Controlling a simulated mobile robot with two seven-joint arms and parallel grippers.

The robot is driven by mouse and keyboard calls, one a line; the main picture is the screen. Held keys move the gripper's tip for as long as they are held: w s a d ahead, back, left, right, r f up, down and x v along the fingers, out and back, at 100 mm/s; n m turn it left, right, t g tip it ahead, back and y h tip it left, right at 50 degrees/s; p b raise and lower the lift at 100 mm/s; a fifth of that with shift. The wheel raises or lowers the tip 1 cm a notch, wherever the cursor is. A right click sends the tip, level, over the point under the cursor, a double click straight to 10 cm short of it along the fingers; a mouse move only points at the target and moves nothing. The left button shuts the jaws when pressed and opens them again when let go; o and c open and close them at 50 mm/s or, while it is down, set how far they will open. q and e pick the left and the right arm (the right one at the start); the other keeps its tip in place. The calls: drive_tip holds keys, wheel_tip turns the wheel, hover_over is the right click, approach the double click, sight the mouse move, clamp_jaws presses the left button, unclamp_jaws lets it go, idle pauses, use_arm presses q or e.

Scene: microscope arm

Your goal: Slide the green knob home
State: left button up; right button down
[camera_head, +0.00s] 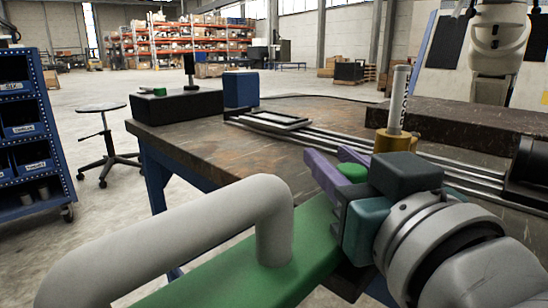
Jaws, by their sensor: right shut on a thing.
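My right gripper (330,155) reaches in from the lower right, with its two purple fingers pointing away over the workbench (215,140). It is shut on the green knob (352,172), which shows as a rounded green top between the fingers near the gripper body. The lower part of the knob and whatever it sits on are hidden by the fingers and the gripper. My left gripper does not show.
Long metal rails (290,135) run across the bench behind the gripper. A brass-coloured base with a pale upright cylinder (398,100) stands close beyond it. A black box (180,106) and a blue box (241,89) stand at the bench's far left. The bench's left part is clear.

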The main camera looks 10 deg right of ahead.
drive_tip(key=shift+w+d+p, duration=0.7)
drive_tip(key=shift+w+d, duration=0.1)
drive_tip(key=shift+d, duration=0.2)
drive_tip(key=shift+w+d, duration=0.3)
drive_tip(key=shift+d, duration=0.05)
drive_tip(key=c, duration=0.5)
unclamp_jaws()
